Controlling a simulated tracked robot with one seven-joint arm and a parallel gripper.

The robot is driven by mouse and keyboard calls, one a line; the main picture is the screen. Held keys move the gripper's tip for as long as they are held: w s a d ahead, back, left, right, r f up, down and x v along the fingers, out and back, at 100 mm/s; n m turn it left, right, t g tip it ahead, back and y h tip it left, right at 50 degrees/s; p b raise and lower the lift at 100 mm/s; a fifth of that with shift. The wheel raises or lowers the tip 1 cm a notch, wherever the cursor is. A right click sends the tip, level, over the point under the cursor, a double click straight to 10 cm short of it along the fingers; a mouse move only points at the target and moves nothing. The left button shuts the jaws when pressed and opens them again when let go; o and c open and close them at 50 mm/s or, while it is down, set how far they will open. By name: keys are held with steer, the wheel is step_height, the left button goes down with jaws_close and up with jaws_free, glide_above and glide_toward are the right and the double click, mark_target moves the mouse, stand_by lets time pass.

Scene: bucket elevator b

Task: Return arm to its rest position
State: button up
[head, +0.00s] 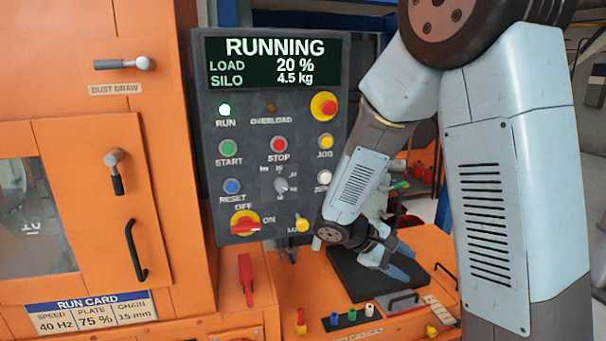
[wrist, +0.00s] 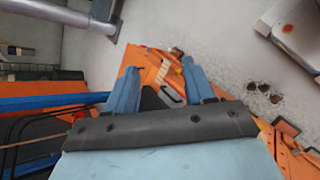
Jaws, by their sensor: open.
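My gripper (head: 393,262) hangs in front of the right side of the control panel, above the orange bench. Its two blue fingers are apart with nothing between them. The wrist view shows the same open gripper (wrist: 157,84) over the orange bench and the grey floor. My arm folds down from the upper right in the head view. My arm hides part of the panel's right edge.
An orange cabinet (head: 90,200) with handles fills the left. The orange bench (head: 300,290) carries a black pad (head: 345,280), a red lever (head: 247,280) and several small coloured pegs close below my gripper. In the wrist view, a blue beam (wrist: 50,102) lies at left.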

steer(key=s+r+m+t+y, duration=0.5)
steer(key=s+r+m+y, duration=0.4)
steer(key=s+r, duration=0.7)
step_height(320, 180, up, 2)
steer(key=shift+d+r+y, duration=0.1)
steer(key=shift+d+y, duration=0.15)
steer(key=shift+y, duration=0.55)
steer(key=shift+s, duration=0.1)
steer(key=shift+c, duration=1)
